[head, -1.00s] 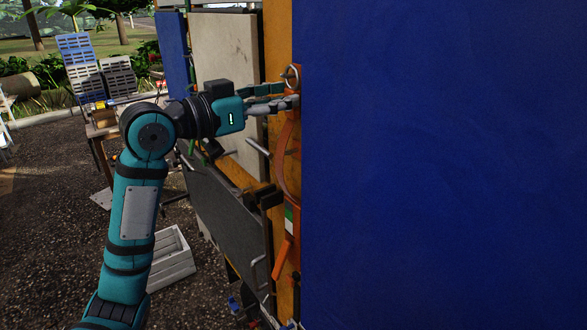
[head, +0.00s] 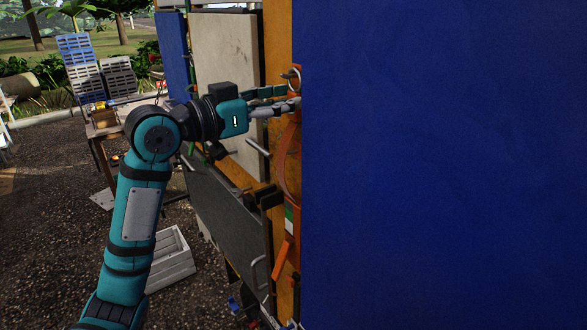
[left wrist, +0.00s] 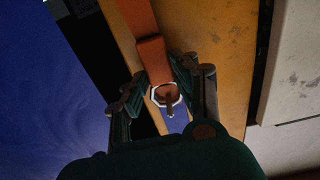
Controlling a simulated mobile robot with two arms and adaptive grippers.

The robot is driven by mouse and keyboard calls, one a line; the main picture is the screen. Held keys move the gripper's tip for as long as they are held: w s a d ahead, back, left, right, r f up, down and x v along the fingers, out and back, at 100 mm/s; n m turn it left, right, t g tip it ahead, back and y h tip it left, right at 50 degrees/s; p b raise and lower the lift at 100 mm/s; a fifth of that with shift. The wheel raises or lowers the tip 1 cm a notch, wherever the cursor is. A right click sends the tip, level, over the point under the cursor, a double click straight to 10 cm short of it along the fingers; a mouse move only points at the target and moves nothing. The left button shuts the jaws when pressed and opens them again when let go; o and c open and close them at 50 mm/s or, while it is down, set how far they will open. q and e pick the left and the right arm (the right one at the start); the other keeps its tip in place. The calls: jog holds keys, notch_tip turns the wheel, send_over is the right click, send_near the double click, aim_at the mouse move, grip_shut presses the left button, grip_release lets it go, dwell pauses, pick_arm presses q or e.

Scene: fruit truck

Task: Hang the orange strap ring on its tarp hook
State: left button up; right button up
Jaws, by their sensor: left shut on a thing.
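My left gripper (head: 290,99) is shut on the orange strap (head: 287,165) near its ring end, at the edge of the blue panel. The strap (left wrist: 151,55) runs between the fingers (left wrist: 163,88) in the left wrist view. The pale metal ring (left wrist: 156,96) sits at the strap's end, just past the fingers. A small metal hook tip (left wrist: 170,108) shows at the ring's opening. I cannot tell whether it passes through. In the head view, curled metal (head: 291,75) shows just above the fingertips. My right gripper is not in view.
A large blue panel (head: 440,160) fills the right side, close to the gripper. Orange posts (head: 278,50) and a grey panel (head: 226,60) stand behind it. Metal handles (head: 257,147) stick out below. A white crate (head: 172,258) lies on the ground.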

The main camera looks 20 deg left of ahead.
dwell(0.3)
pick_arm(q)
jog(key=o, duration=1.1)
jog(key=shift+o, duration=0.2)
